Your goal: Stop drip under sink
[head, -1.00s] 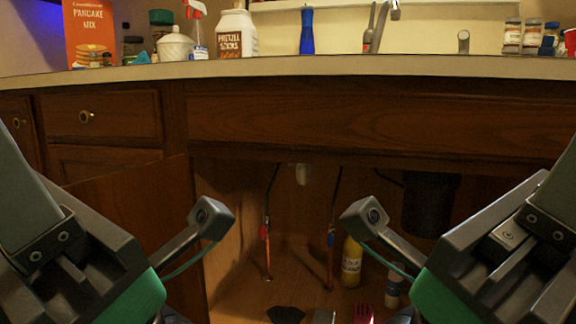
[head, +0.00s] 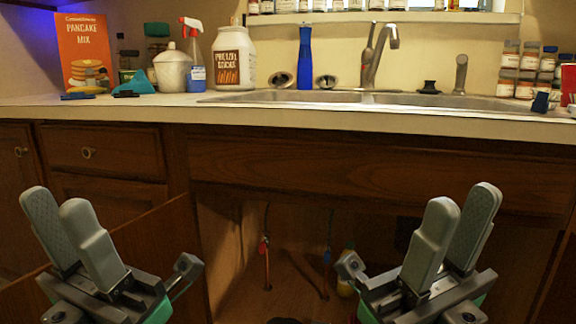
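Under the sink, inside the open cabinet, a red valve handle (head: 263,245) sits on a thin vertical copper pipe. To its right a blue valve handle (head: 328,256) sits on a second pipe. No drip can be made out. My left gripper (head: 57,203) is raised in front of the cabinet, left of both valves, its fingers apart and empty. My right gripper (head: 464,203) is raised to the right of the valves, also with fingers apart and empty. Neither touches a valve. The lower pipes are in shadow.
An open cabinet door (head: 155,245) stands behind my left gripper. A yellow bottle (head: 346,272) is partly hidden by my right gripper. The counter edge (head: 300,116) runs above the opening. The sink (head: 380,97) and faucet (head: 375,60) are on top, with jars and bottles around.

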